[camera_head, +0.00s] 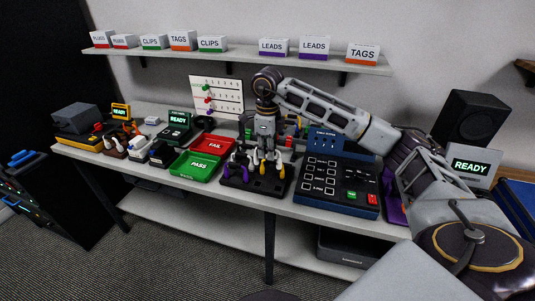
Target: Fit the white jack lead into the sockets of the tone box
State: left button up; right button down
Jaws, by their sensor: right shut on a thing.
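My right gripper (266,154) points down over a dark stand (240,184) near the table's front edge. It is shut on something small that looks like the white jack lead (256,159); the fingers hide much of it. Purple and yellow lead ends show around the fingers on the stand. I cannot tell for certain which device is the tone box. A dark green unit with a lit READY screen (177,119) stands behind the trays, left of my gripper. Its sockets are too small to make out. My left gripper is not in view.
A green PASS tray (198,169) and red FAIL tray (214,144) lie left of the stand. A blue keypad box (338,187) stands close on the right. A white chart (216,94) stands behind. Another READY screen (471,167) is at far right.

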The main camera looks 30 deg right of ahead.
jog(key=shift+r, duration=0.15)
dwell(0.3)
jog(key=shift+r+p, duration=1.05)
jog(key=shift+r, duration=0.35)
jog(key=shift+r, duration=0.15)
